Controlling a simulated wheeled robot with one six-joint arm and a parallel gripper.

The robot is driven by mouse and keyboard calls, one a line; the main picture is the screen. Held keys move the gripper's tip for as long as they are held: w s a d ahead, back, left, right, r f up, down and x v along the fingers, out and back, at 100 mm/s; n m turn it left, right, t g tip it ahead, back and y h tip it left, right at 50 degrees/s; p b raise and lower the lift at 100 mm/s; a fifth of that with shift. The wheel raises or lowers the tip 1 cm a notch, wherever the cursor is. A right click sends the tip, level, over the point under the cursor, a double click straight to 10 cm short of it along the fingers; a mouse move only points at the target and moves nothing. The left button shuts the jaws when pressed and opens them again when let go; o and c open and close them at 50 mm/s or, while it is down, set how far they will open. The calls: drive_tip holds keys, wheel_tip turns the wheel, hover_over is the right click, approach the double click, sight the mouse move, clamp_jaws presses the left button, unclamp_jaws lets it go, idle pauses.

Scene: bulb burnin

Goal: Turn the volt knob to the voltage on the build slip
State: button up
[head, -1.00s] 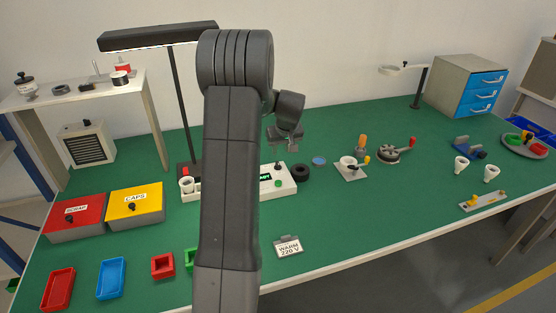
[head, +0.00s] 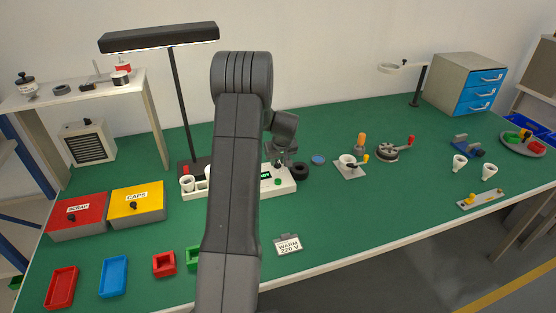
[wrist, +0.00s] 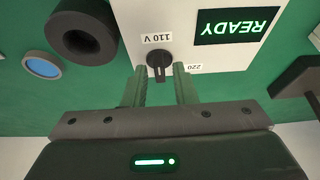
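The volt knob (wrist: 159,58) is a small dark knob on the white tester panel (wrist: 215,60). A "110 V" label (wrist: 156,38) and a partly covered "220" label (wrist: 194,69) sit beside it. I cannot clearly tell which label it points at. My gripper (wrist: 160,74) is open, its two green fingers spread on either side of the knob with slight gaps. In the head view my gripper (head: 281,158) is over the white tester (head: 284,187), hiding the knob. The build slip (head: 288,245) reads "WARM 220 V" and lies on the green bench in front of the tester.
A display (wrist: 236,26) on the panel reads "READY". A black ring (wrist: 82,35) and a blue disc (wrist: 42,66) lie close to the tester. A lamp (head: 160,37) stands behind it.

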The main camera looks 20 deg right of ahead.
clamp_jaws()
